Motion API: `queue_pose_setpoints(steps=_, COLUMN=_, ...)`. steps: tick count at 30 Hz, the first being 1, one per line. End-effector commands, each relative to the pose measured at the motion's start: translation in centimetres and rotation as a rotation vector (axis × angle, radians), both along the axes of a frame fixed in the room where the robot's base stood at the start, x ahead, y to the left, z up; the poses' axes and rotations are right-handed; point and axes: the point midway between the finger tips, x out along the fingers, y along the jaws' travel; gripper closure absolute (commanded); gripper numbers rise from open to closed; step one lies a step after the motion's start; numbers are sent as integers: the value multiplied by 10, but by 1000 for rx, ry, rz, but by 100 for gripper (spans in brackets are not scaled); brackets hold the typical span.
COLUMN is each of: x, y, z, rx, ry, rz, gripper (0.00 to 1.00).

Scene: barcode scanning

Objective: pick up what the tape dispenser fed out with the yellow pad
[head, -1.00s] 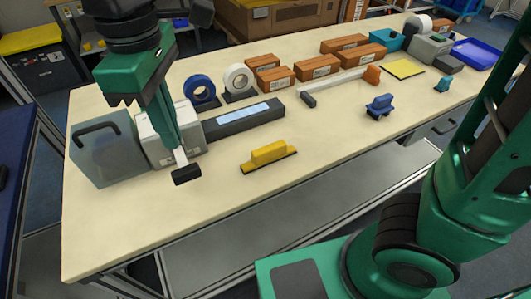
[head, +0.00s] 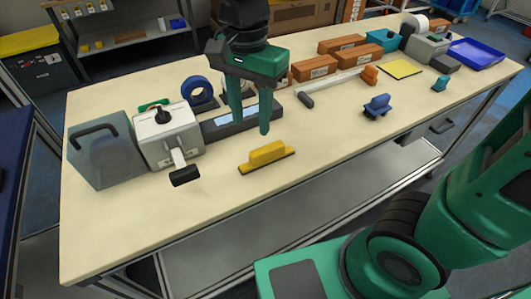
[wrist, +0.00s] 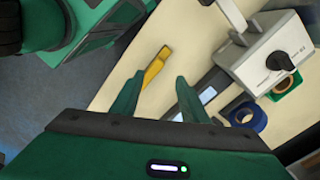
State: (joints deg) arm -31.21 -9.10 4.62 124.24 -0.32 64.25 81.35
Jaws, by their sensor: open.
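The yellow pad (head: 267,153) lies on the table with its handle up and a dark base below. My gripper (head: 250,125) is open and empty, above and behind the pad. In the wrist view the pad (wrist: 156,66) appears just beyond my two spread green fingers (wrist: 160,82). I cannot make out a fed-out piece of tape.
A grey-green box (head: 105,150) stands left of the dispenser. A dark bar (head: 215,130) lies behind the pad, with a blue tape roll (head: 200,92) behind it. A blue tool (head: 377,106) stands right. The table front is clear.

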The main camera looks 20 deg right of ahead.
Motion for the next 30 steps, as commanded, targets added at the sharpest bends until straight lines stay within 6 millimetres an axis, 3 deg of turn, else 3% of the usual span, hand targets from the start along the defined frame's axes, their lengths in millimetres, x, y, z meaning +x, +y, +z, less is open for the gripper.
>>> queue_pose_setpoints(steps=3, x=2, y=-19, z=-6, rx=1, ry=0, rz=-251, gripper=59)
queue_pose_setpoints(steps=9, x=2, y=-36, z=-12, rx=2, ry=1, rz=-501, gripper=59)
queue_pose_setpoints(steps=14, x=2, y=-39, z=-22, rx=0, ry=3, rz=-549, gripper=59)
queue_pose_setpoints(steps=22, x=3, y=-38, z=-60, rx=0, ry=3, rz=-546, gripper=59)
queue_pose_setpoints(steps=30, x=4, y=-38, z=-79, rx=0, ry=3, rz=-546, gripper=59)
